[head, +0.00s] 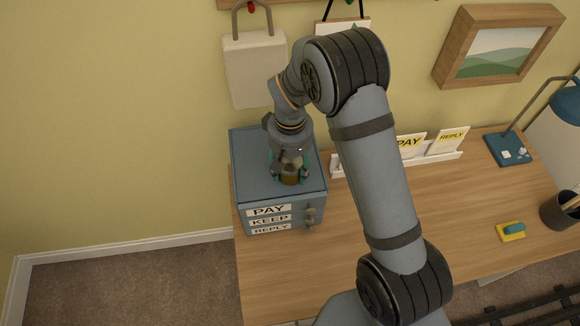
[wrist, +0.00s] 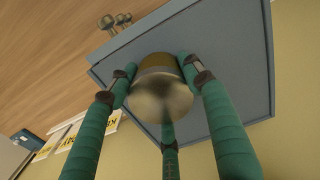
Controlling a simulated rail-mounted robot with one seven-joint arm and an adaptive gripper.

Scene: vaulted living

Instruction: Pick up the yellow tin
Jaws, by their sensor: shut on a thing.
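The yellow tin (head: 290,178) stands at the front part of the top of a blue-grey drawer box (head: 250,185). In the wrist view the tin (wrist: 160,95) shows a dull metallic, brownish-gold round lid and a darker yellow side. My gripper (head: 288,168) reaches down over it from above. In the wrist view its green fingers (wrist: 160,80) are closed around the tin's sides. I cannot tell whether the tin's base touches the box top. The fingers and wrist hide part of the tin in the head view.
The drawer box has labels PAY, KEEP and REPLY and small knobs (head: 310,215). It stands on the left end of a wooden desk (head: 400,220). A white letter rack (head: 430,158), a blue lamp base (head: 508,150) and a dark cup (head: 562,210) stand to the right.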

